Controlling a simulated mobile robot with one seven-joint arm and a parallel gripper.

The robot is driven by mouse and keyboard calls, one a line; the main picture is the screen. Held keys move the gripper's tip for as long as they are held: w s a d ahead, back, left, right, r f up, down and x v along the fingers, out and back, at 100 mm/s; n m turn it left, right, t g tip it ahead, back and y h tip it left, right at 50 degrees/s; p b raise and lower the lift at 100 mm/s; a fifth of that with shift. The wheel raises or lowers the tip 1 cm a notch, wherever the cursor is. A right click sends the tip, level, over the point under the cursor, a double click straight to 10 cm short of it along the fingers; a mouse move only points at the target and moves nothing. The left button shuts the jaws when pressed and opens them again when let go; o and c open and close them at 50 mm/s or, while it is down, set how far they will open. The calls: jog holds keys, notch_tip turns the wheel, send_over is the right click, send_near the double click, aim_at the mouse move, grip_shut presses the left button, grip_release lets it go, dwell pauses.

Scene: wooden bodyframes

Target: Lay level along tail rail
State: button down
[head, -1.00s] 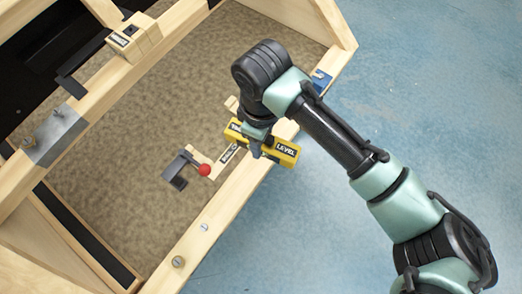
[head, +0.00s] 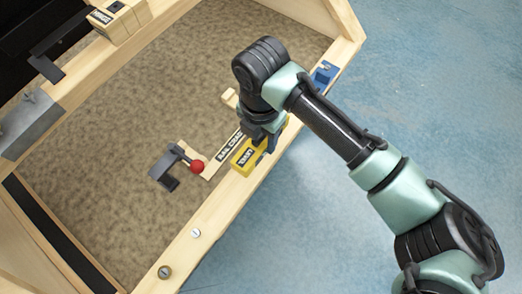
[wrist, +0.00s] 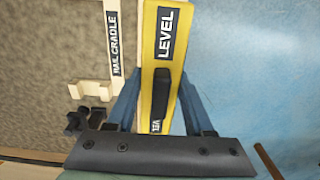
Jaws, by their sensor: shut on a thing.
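The yellow level (head: 245,160) runs lengthwise along the tail rail (head: 218,203), a pale wooden beam. Its far part is hidden by my gripper (head: 264,140). In the wrist view my gripper (wrist: 158,103) has its blue fingers on both sides of the level (wrist: 157,70), shut on it. The level points straight away from my gripper there. I cannot tell whether it touches the rail or hangs just above it. The wooden rail cradle (head: 228,148) lies alongside, left of the level, and also shows in the wrist view (wrist: 115,48).
A dark clamp with a red knob (head: 197,167) sits left of the level's near end. Screws (head: 196,233) stand on the rail nearer me. A blue block (head: 325,72) sits at the rail's far end. Blue floor (head: 400,60) is open to the right.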

aim_at(261, 151)
jog(key=shift+f+b, duration=0.4)
jog(key=shift+f, duration=2.75)
jog(key=shift+f, duration=0.1)
jog(key=shift+f, duration=0.15)
jog(key=shift+c, duration=1.4)
grip_release()
notch_tip(261, 151, up, 13)
jog(key=shift+f+p, duration=0.2)
jog(key=shift+p, duration=0.7)
